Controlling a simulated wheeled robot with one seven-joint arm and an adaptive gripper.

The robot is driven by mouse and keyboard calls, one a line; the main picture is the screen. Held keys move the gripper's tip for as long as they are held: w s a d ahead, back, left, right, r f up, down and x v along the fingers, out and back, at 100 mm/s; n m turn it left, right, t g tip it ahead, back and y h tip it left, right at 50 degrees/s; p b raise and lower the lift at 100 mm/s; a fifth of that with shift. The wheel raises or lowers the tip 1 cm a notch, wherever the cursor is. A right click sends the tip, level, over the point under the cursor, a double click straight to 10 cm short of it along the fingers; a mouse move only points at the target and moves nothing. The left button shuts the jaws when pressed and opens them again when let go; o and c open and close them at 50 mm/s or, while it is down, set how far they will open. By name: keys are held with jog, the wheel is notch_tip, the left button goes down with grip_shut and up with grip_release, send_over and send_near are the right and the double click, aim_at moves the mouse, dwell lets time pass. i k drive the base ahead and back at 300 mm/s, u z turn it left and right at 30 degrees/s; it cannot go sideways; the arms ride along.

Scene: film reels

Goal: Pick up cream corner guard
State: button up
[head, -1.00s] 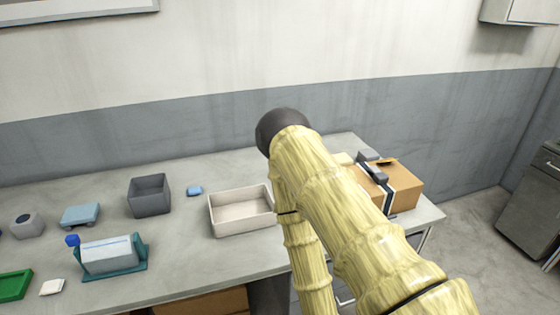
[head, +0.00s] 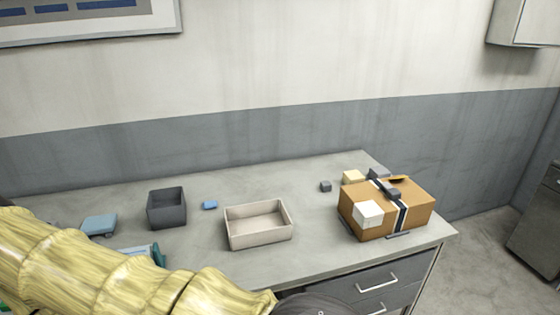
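A small cream block (head: 352,177) sits at the back left of the brown cardboard box (head: 415,211), partly hidden by it; it may be the cream corner guard. A paler, off-white piece (head: 368,213) sits on the box's front left corner and could also be a corner guard. I cannot tell for certain which is the cream one. A dark strap with a dark grey buckle-like piece (head: 392,192) runs over the box. My gripper is out of view; only my arm crosses the lower left, ending in a dark joint at the bottom edge.
An empty cream tray (head: 258,240) stands mid-table, with a dark grey bin (head: 167,222), a small blue block (head: 210,205) and a blue scale-like object (head: 99,224) to its left. A small dark block (head: 325,187) lies left of the box. The table between tray and box is clear.

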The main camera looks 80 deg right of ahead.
aim_at(352, 176)
jog(key=u, duration=0.7)
jog(key=k, duration=2.4)
jog(key=z, duration=2.1)
